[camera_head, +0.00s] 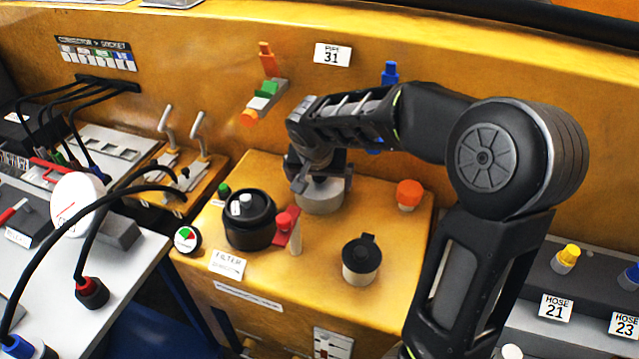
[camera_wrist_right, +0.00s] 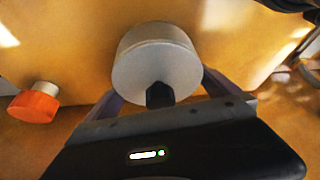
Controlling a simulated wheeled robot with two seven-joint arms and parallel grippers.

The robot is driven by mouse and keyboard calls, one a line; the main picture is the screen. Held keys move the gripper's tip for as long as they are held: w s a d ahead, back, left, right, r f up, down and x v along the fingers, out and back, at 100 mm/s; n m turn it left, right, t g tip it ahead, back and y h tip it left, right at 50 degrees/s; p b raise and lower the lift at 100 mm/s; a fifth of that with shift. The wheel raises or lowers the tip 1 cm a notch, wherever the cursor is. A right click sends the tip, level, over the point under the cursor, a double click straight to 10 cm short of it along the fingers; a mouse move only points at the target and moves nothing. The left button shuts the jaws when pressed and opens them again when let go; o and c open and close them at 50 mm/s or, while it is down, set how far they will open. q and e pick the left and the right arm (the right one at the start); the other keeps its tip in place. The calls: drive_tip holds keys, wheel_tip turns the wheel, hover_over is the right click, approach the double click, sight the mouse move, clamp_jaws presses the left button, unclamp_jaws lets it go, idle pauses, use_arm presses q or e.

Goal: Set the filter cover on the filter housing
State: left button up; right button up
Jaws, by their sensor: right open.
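A grey round piece with a black knob, which I take to be the filter cover (camera_head: 320,201), stands on the yellow bench top. In the right wrist view the cover (camera_wrist_right: 150,62) shows its grey side and its knob. My right gripper (camera_head: 324,181) is open just above the cover; in the wrist view its fingers (camera_wrist_right: 160,95) lie on either side of the knob. I cannot tell whether they touch it. The black round filter housing (camera_head: 249,232) stands to the left, behind the FILTER label, with pale grey parts on top. My left gripper is out of view.
A red-topped post (camera_head: 287,222) stands between housing and cover. A black-lidded cup (camera_head: 360,262) stands in front on the right, an orange-capped piece (camera_head: 409,194) to the right. The orange cap (camera_wrist_right: 33,106) also shows in the wrist view. Cables and levers are at left.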

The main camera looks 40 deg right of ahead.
drive_tip(key=c, duration=1.3)
drive_tip(key=shift+r, duration=0.1)
wheel_tip(320, 180, up, 10)
drive_tip(key=shift+f+b, duration=0.1)
drive_tip(key=shift+b, duration=0.3)
